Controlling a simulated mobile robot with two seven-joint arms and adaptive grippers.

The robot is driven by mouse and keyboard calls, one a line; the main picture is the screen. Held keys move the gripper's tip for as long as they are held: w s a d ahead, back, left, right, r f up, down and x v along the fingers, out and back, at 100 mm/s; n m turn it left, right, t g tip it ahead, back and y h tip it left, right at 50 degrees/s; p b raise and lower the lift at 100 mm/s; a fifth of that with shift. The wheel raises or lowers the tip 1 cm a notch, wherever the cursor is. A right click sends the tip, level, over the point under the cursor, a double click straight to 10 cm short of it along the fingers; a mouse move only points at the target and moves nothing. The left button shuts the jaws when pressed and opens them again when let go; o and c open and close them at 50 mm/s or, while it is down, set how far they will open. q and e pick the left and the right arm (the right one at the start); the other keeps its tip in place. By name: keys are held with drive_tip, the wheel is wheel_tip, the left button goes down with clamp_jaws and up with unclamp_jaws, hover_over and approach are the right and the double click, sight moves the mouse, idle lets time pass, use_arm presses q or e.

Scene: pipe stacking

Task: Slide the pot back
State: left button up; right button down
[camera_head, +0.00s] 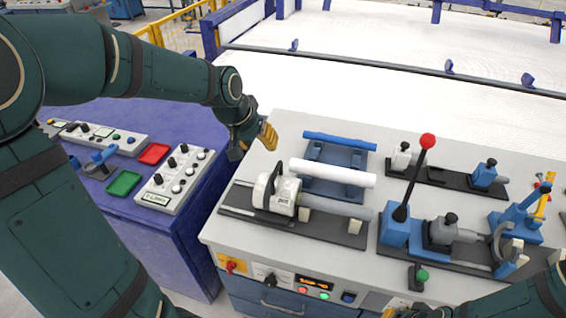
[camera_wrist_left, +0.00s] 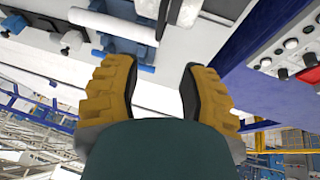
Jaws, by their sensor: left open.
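The pot (camera_head: 284,194) is a white, rounded housing with an upright black handle (camera_head: 273,178). It sits on a dark rail (camera_head: 330,230) on the light worktop, with a grey cylinder (camera_head: 335,207) running to its right. My left gripper (camera_head: 262,138) has yellow fingers and hangs above the worktop's back left edge, behind the pot and apart from it. In the left wrist view its two fingers (camera_wrist_left: 158,88) are spread with nothing between them. A white part at the top edge there looks like the pot, cut off. My right arm (camera_head: 520,299) enters at the lower right; its fingers are mostly out of frame.
A white pipe (camera_head: 333,173) and a blue pipe (camera_head: 340,141) lie on a blue rack behind the pot. A clamp with a red-knobbed lever (camera_head: 427,142) stands to the right. A purple table (camera_head: 170,235) with control boxes is left. Bare worktop lies around my left gripper.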

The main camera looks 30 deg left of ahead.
sight(277, 168)
use_arm(q)
drive_tip(key=b+x, duration=0.2)
drive_tip(key=x, duration=1.1)
drive_tip(key=shift+f, duration=0.3)
clamp_jaws()
drive_tip(key=shift+s, duration=0.1)
